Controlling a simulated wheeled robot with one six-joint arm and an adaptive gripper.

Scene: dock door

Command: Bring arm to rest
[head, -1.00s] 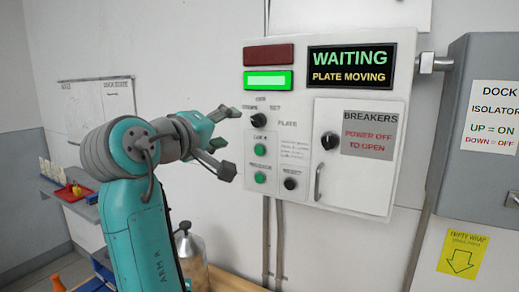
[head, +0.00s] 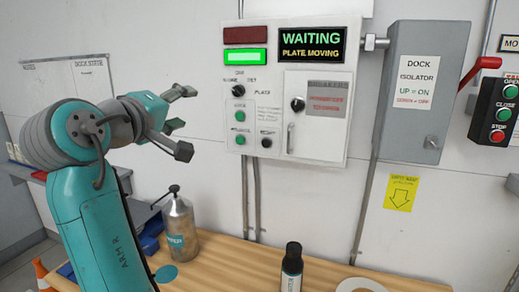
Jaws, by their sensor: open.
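My gripper (head: 186,122) is open and empty at the end of my teal arm, on the left of the head view. Its fingers point right, toward the white control panel (head: 219,161) on the wall, and look apart from it. The panel has a lit green lamp (head: 245,60), a dark red lamp (head: 245,35) and a display (head: 311,44) reading "WAITING PLATE MOVING". Knobs, green buttons and a closed breaker door (head: 326,80) sit below.
A wooden bench (head: 228,273) runs below, holding a metal spray can (head: 180,225), a dark bottle (head: 292,267) and a pale roll (head: 361,287). A grey isolator box (head: 425,125) with a red lever (head: 480,71) and a door button box (head: 497,110) are at right.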

